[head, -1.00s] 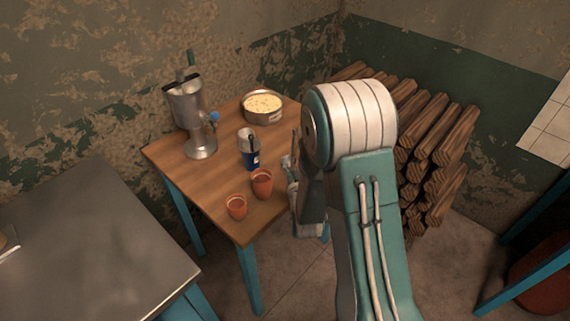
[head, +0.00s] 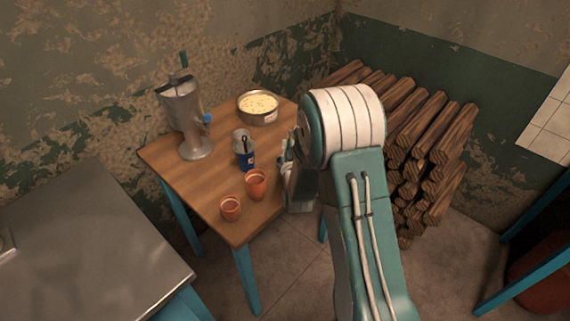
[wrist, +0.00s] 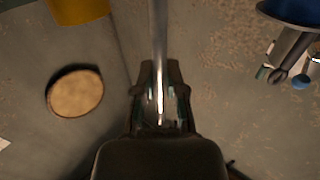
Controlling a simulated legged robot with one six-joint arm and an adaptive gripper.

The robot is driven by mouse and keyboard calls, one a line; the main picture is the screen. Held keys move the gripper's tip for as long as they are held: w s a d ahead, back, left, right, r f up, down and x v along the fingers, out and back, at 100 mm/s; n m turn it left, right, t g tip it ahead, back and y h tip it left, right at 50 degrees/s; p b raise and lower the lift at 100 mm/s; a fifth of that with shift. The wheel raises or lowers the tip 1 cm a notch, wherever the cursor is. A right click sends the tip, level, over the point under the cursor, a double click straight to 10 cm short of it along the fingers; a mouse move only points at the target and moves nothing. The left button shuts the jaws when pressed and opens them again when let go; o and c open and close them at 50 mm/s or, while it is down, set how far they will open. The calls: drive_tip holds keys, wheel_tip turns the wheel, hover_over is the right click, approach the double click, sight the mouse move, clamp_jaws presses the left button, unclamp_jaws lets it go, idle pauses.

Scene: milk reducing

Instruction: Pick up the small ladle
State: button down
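A slim shiny metal rod, which looks like the small ladle's handle (wrist: 159,45), runs from the top edge of the wrist view down between my fingers. Its bowl end is out of view. My gripper (wrist: 160,78) has its fingers drawn in close along both sides of the rod and appears shut on it. In the head view my gripper (head: 290,163) is at the right edge of the wooden table, partly hidden by my arm. I cannot make out the ladle there.
Stacked logs (head: 430,140) lie behind my arm. A metal-topped table (head: 90,240) stands at the left.

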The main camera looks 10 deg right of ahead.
drive_tip(key=shift+a+r, duration=0.3)
drive_tip(key=shift+r, duration=0.3)
drive_tip(key=s+d+r, duration=0.9)
drive_tip(key=s+r, duration=0.1)
drive_tip(key=r, duration=0.1)
drive_tip(key=shift+s+d+r, duration=0.15)
drive_tip(key=shift+s+r, duration=0.2)
drive_tip(key=shift+r, duration=0.05)
idle(0.6)
